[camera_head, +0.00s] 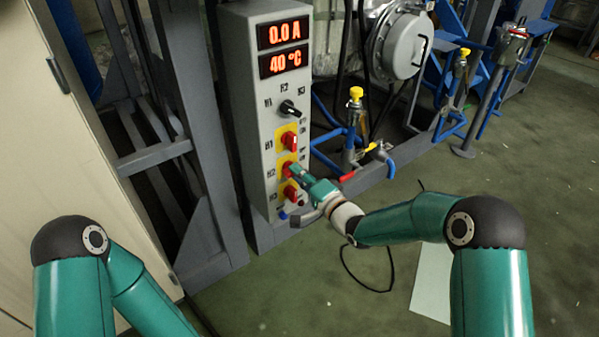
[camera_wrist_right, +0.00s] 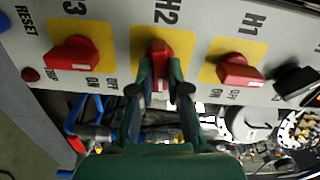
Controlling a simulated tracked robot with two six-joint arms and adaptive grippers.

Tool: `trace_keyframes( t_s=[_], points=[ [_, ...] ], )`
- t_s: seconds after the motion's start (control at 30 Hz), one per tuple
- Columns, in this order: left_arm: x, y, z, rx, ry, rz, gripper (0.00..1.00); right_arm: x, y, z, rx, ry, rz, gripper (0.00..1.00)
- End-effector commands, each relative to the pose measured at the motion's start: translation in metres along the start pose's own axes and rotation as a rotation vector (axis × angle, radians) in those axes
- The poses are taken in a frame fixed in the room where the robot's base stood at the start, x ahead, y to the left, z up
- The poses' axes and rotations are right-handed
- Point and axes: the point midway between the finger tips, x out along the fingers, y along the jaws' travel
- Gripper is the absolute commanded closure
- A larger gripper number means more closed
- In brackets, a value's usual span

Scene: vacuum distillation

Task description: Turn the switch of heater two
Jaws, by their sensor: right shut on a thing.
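The heater two switch is a red knob on a yellow plate marked H2 (camera_wrist_right: 158,47) in the right wrist view. My right gripper (camera_wrist_right: 160,80) is shut on this knob, with one finger on each side of it. In the head view my right gripper (camera_head: 296,172) reaches the grey control panel (camera_head: 237,100) from the right, at the H2 row. The gripper hides most of the H2 knob there. My left arm shows at the lower left, but its gripper is out of view.
The red H1 knob (camera_wrist_right: 238,70) and red H3 knob (camera_wrist_right: 74,54) flank H2 closely. A black selector knob (camera_head: 289,108) sits higher on the panel, under displays reading 0.0 A (camera_head: 284,32) and 40 °C (camera_head: 284,62). Pipes with a yellow-capped valve (camera_head: 355,95) stand to the right.

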Motion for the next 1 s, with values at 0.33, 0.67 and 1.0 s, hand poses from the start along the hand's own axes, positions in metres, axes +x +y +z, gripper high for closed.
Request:
trace_keyframes(
  t_s=[0.33, 0.67, 1.0],
  points=[
    [-0.0041, 0.0015, 0.0, 0.0, 0.0, 0.0, 0.6, -0.0008, 0.0009, -0.0076, 0.153, 0.017, -0.001, 1.0],
    [-0.0044, 0.0016, 0.0, 0.0, 0.0, 0.0, 0.6, -0.0009, 0.0014, -0.0075, 0.178, 0.017, -0.001, 1.0],
    [-0.0044, 0.0016, 0.0, 0.0, 0.0, 0.0, 0.6, -0.0007, 0.0015, -0.0058, 0.177, 0.014, 0.0, 0.61]
  ],
)
